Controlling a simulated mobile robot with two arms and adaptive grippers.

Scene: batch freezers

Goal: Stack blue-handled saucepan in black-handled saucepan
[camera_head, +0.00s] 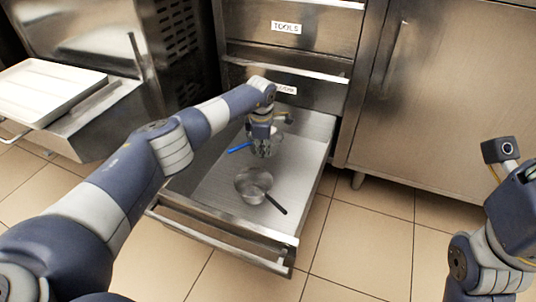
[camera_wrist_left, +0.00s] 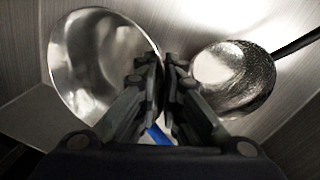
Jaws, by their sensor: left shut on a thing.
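The blue-handled saucepan (camera_wrist_left: 85,60) shows in the left wrist view as a shiny metal bowl. In the head view its blue handle (camera_head: 239,148) points left, and its bowl is mostly hidden behind my gripper. My left gripper (camera_head: 262,153) is shut on this saucepan, at the rim; in the left wrist view the fingers (camera_wrist_left: 165,75) meet at the bowl's edge. I cannot tell whether the pan is clear of the drawer floor. The black-handled saucepan (camera_head: 253,181) sits upright on the drawer floor, nearer the drawer front, empty, its black handle pointing right and forward. It also shows in the left wrist view (camera_wrist_left: 232,80).
Both pans are within an open metal drawer (camera_head: 215,190) with raised walls and a front panel. A closed drawer labelled TOOLS (camera_head: 300,30) is above. A white tray (camera_head: 45,90) stands at the left. My right arm is at the right edge, outside the drawer.

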